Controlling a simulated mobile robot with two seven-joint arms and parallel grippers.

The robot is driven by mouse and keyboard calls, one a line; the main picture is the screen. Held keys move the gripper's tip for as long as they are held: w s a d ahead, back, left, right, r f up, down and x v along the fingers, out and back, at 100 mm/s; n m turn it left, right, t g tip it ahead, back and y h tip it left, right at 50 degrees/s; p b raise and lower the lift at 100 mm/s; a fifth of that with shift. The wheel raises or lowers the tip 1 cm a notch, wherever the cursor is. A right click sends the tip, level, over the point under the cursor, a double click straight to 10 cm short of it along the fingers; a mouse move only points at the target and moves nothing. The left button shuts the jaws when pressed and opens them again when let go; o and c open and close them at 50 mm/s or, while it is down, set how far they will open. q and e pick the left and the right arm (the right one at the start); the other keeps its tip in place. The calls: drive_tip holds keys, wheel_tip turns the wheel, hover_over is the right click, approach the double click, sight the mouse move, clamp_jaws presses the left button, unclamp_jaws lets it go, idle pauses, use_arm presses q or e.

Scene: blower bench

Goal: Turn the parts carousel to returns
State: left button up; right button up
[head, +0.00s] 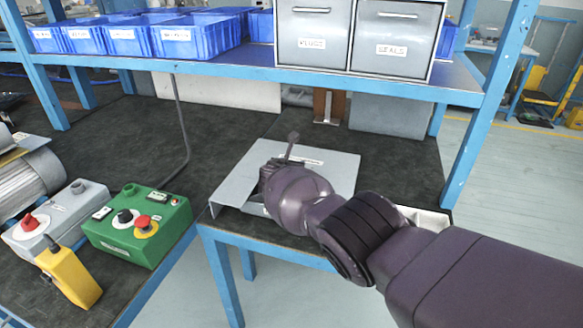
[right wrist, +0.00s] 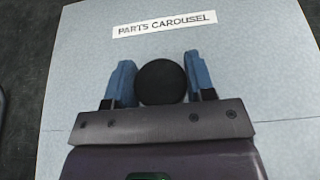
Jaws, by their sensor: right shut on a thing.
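The parts carousel (head: 340,172) is a light grey panel on the dark bench top, partly covered by my right arm in the head view. Its label (right wrist: 164,24) reads "PARTS CAROUSEL" in the right wrist view. My right gripper (head: 272,166) is over the panel. In the right wrist view, the right gripper (right wrist: 161,82) has its two blue fingers on either side of a round black knob (right wrist: 162,82) and is shut on it. A short grey lever (head: 292,146) sticks up just behind the gripper. No "returns" marking is readable. My left gripper is not in view.
A green control box (head: 138,225) with a red button, a grey box (head: 60,215) and a yellow pendant (head: 70,278) sit at left. A shelf above holds blue bins (head: 195,38) and grey drawers labelled "PLUGS" (head: 312,25) and "SEALS" (head: 392,32). A blue post (head: 478,135) stands right.

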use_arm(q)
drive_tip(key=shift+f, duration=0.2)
use_arm(e)
drive_tip(key=shift+s+f, duration=0.15)
drive_tip(key=shift+f, duration=0.2)
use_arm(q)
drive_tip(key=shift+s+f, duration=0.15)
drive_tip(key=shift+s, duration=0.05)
use_arm(e)
drive_tip(key=shift+f, duration=0.1)
drive_tip(key=o, duration=1)
drive_tip(key=shift+c, duration=0.2)
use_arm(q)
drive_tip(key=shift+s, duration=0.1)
use_arm(e)
drive_tip(key=o, duration=0.3)
drive_tip(key=shift+r, duration=0.25)
